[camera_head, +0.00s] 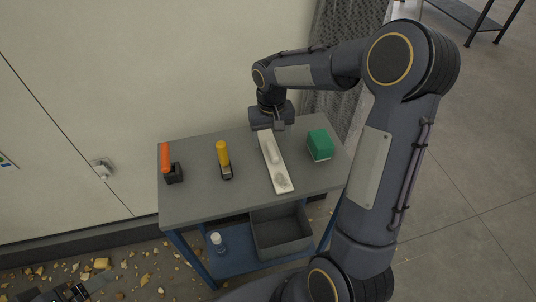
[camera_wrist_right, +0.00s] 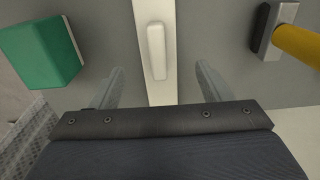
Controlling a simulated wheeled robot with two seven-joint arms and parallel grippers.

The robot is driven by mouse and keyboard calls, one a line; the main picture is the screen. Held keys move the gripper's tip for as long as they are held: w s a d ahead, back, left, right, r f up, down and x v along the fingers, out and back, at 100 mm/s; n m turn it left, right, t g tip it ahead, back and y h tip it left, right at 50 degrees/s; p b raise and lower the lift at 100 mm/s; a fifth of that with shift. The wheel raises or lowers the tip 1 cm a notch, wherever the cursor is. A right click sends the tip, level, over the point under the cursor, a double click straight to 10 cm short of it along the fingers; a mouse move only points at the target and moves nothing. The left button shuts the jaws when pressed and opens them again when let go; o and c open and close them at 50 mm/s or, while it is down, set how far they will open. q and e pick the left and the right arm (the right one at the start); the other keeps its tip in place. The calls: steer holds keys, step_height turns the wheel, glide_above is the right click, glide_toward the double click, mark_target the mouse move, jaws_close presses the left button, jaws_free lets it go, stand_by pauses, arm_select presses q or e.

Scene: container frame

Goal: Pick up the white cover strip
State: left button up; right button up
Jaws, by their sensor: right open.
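The white cover strip (camera_head: 281,180) lies lengthwise on the grey tabletop, with a raised white block along its middle. In the right wrist view the strip (camera_wrist_right: 143,12) runs up between my fingers. My right gripper (camera_head: 272,126) is at the strip's far end and partly hides it. In the wrist view this gripper (camera_wrist_right: 160,84) is open, with one finger on each side of the strip and a gap on both sides. A dark part at the lower left edge of the head view looks like my left gripper (camera_head: 68,293); its jaws are unclear.
A green block with a pale base (camera_head: 319,145) stands right of the strip. A yellow-handled tool (camera_head: 223,153) and an orange-handled tool (camera_head: 165,157) stand to its left. Below are a grey bin (camera_head: 281,251) and a small bottle (camera_head: 217,241). A wall is behind the table.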

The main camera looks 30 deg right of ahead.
mark_target(272, 147)
steer(key=f, duration=0.5)
steer(key=shift+s, duration=0.2)
steer(key=shift+r, duration=0.1)
steer(key=c, duration=1.2)
